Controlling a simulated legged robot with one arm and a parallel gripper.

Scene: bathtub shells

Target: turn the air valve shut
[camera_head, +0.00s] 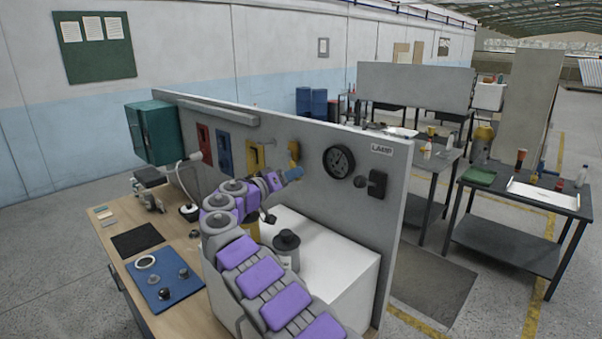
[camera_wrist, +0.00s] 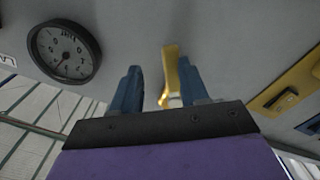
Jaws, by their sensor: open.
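The yellow air valve handle (camera_head: 294,152) is on the grey upright panel, left of the round gauge, in the head view. In the wrist view the yellow handle (camera_wrist: 171,68) stands between my two blue fingers, closer to the right one. My gripper (camera_head: 294,174) is close to the panel, just below the handle. In the wrist view my gripper (camera_wrist: 160,68) is open, with a gap on the handle's left side. Whether the right finger touches the handle, I cannot tell. The valve body behind the fingers is partly hidden.
The dark round gauge (camera_head: 339,162) is right of the handle; a black switch box (camera_head: 377,184) is farther right. Red (camera_head: 204,144), blue (camera_head: 224,152) and yellow (camera_head: 255,158) plates are to the left. A white block (camera_head: 335,255) and a dark-lidded canister (camera_head: 287,250) stand below.

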